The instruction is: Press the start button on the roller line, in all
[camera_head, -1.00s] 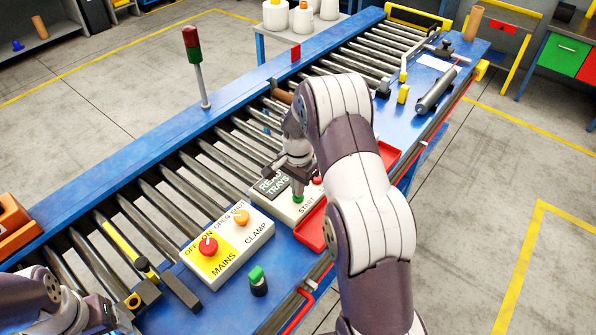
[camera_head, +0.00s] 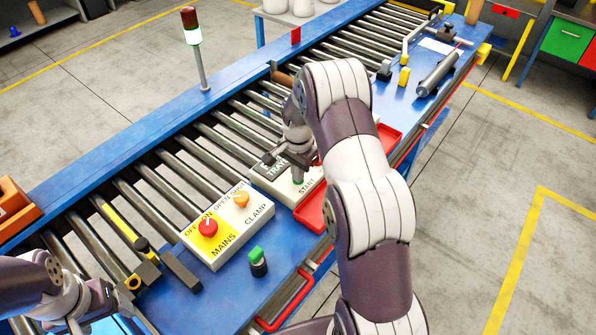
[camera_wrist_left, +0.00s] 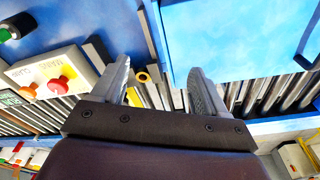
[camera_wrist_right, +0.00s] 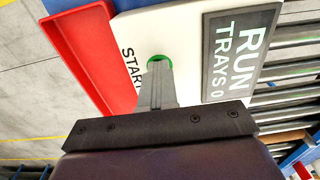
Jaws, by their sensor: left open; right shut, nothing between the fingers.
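The start panel (camera_head: 273,188) is a pale box with a dark display (camera_wrist_right: 232,50) reading "RUN TRAYS 0". The green start button (camera_wrist_right: 158,61) sits beside the word START, mostly covered by my right fingertips. My right gripper (camera_wrist_right: 157,72) is shut and empty, its tips on or right at the button; contact depth cannot be told. In the head view the right gripper (camera_head: 298,178) points down on the panel. The signal lamp (camera_head: 192,29) has a bright green lower part and a dark red top. My left gripper (camera_wrist_left: 158,72) is open and empty at the line's near left end.
The mains and clamp box (camera_head: 228,228) with red and orange knobs stands left of the start panel. A red tray (camera_head: 312,215) lies beside the panel. Rollers (camera_head: 190,160) run behind.

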